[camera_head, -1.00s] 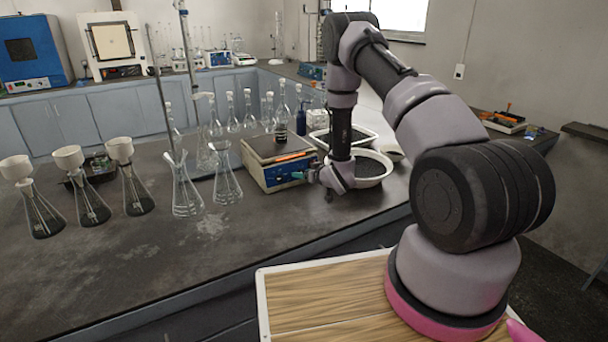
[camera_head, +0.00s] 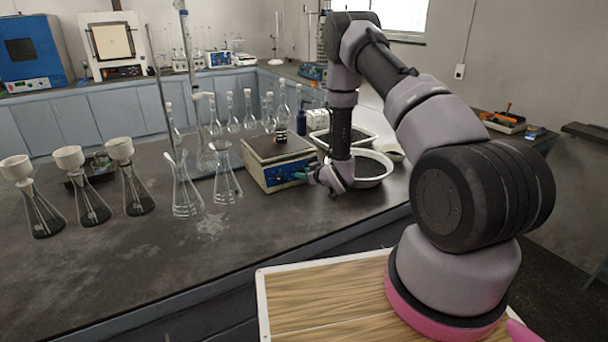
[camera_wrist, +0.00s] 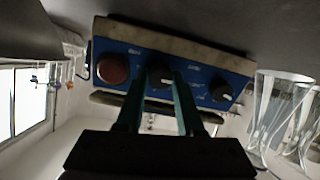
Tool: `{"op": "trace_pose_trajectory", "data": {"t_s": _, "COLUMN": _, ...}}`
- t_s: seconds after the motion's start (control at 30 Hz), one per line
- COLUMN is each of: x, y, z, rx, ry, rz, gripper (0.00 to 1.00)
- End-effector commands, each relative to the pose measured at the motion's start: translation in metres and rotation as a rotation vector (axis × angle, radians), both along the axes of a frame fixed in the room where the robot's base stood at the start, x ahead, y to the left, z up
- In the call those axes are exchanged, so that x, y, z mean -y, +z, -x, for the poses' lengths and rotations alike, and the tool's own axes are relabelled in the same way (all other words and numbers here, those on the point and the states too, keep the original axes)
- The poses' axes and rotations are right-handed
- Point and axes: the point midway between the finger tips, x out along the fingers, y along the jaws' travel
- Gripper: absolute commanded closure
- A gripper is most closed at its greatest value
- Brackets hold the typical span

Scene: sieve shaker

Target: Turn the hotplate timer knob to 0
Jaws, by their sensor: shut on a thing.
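The hotplate (camera_head: 262,180) stands on the dark bench, its blue front panel facing my arm. In the wrist view the panel (camera_wrist: 198,80) appears upside down, with a dark red knob (camera_wrist: 112,68) at left, a black middle knob (camera_wrist: 160,76) and a black knob (camera_wrist: 222,92) at right. My gripper (camera_wrist: 163,84) has its two green fingers on either side of the middle knob, shut on it. The fingers partly hide this knob, and the panel's labels and dial positions are too small to read. In the head view my gripper (camera_head: 303,176) is at the panel's right part.
A white bowl of dark grains (camera_head: 372,168) is just right of my wrist, with a tray (camera_head: 350,135) behind. The bench front is clear.

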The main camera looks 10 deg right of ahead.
Motion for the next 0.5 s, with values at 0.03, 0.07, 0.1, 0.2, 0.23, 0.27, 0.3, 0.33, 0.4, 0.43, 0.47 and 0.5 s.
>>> {"op": "trace_pose_trajectory", "data": {"t_s": 0.03, "x": -0.0003, "y": -0.0002, "z": 0.0004, "rx": 0.0, "ry": 0.001, "rz": 0.001, "gripper": 1.0}}
{"op": "trace_pose_trajectory", "data": {"t_s": 0.07, "x": -0.0003, "y": -0.0003, "z": 0.0005, "rx": 0.0, "ry": 0.001, "rz": 0.001, "gripper": 1.0}}
{"op": "trace_pose_trajectory", "data": {"t_s": 0.1, "x": -0.0002, "y": -0.0003, "z": 0.0004, "rx": 0.0, "ry": 0.001, "rz": 0.001, "gripper": 1.0}}
{"op": "trace_pose_trajectory", "data": {"t_s": 0.2, "x": -0.0003, "y": -0.0004, "z": 0.0005, "rx": 0.0, "ry": 0.001, "rz": 0.001, "gripper": 0.52}}
{"op": "trace_pose_trajectory", "data": {"t_s": 0.23, "x": -0.0002, "y": -0.0003, "z": 0.0005, "rx": 0.0, "ry": 0.001, "rz": 0.0, "gripper": 0.4}}
{"op": "trace_pose_trajectory", "data": {"t_s": 0.27, "x": -0.0002, "y": -0.0003, "z": 0.0005, "rx": 0.0, "ry": 0.001, "rz": 0.0, "gripper": 0.33}}
{"op": "trace_pose_trajectory", "data": {"t_s": 0.3, "x": -0.0002, "y": -0.0003, "z": 0.0005, "rx": 0.0, "ry": 0.001, "rz": 0.0, "gripper": 0.33}}
{"op": "trace_pose_trajectory", "data": {"t_s": 0.33, "x": -0.0001, "y": -0.0003, "z": 0.0004, "rx": 0.0, "ry": 0.001, "rz": 0.0, "gripper": 0.33}}
{"op": "trace_pose_trajectory", "data": {"t_s": 0.4, "x": 0.0, "y": -0.0002, "z": 0.0003, "rx": 0.0, "ry": 0.001, "rz": 0.0, "gripper": 0.33}}
{"op": "trace_pose_trajectory", "data": {"t_s": 0.43, "x": 0.0, "y": -0.0002, "z": 0.0003, "rx": -0.001, "ry": 0.001, "rz": -0.001, "gripper": 0.33}}
{"op": "trace_pose_trajectory", "data": {"t_s": 0.47, "x": 0.0, "y": -0.0002, "z": 0.0003, "rx": -0.001, "ry": 0.001, "rz": -0.001, "gripper": 0.33}}
{"op": "trace_pose_trajectory", "data": {"t_s": 0.5, "x": 0.0001, "y": -0.0002, "z": 0.0003, "rx": -0.001, "ry": 0.001, "rz": -0.001, "gripper": 0.33}}
